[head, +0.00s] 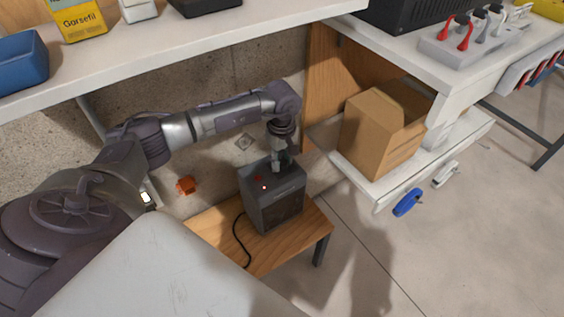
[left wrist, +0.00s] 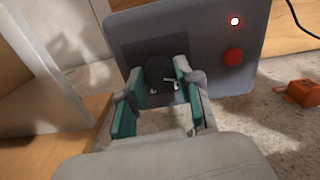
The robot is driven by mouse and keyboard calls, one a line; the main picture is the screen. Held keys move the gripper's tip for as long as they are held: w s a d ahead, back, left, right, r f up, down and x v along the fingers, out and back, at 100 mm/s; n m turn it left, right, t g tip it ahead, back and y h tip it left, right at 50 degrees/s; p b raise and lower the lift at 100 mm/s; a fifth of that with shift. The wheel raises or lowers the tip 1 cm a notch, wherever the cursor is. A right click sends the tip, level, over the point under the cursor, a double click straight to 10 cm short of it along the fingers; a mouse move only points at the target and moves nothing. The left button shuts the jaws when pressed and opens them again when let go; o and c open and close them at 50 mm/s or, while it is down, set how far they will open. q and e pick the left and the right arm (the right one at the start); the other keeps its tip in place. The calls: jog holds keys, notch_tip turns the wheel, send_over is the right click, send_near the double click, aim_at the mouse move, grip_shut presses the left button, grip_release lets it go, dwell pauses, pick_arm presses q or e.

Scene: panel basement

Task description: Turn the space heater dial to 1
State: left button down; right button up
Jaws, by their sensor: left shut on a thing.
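The space heater (head: 274,205) is a dark grey box on a small wooden bench. Its top face shows a red button and a lit red light, which also appear on the heater's panel (left wrist: 200,60) in the left wrist view. The black dial (left wrist: 160,74) sits between the two teal-padded fingers of my left gripper (left wrist: 158,92), which is shut on it. In the head view my left gripper (head: 281,163) reaches down onto the heater's top. The dial's marks and its setting cannot be read. My right gripper is not in view.
The wooden bench (head: 208,232) carries a black cord beside the heater. An orange object (head: 186,185) lies on the floor behind. A cardboard box (head: 382,130) stands on a shelf to the right. A white worktop (head: 200,47) overhangs behind the arm.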

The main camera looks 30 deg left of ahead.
aim_at(282, 162)
pick_arm(q)
jog(key=m+b, duration=0.3)
jog(key=m, duration=0.4)
jog(key=shift+m, duration=0.6)
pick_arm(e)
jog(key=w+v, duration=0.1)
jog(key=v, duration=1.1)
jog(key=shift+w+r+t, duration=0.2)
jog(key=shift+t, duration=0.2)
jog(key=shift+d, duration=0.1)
pick_arm(q)
jog(key=c, duration=0.8)
grip_release()
jog(key=shift+o, duration=0.2)
notch_tip(282, 162, up, 12)
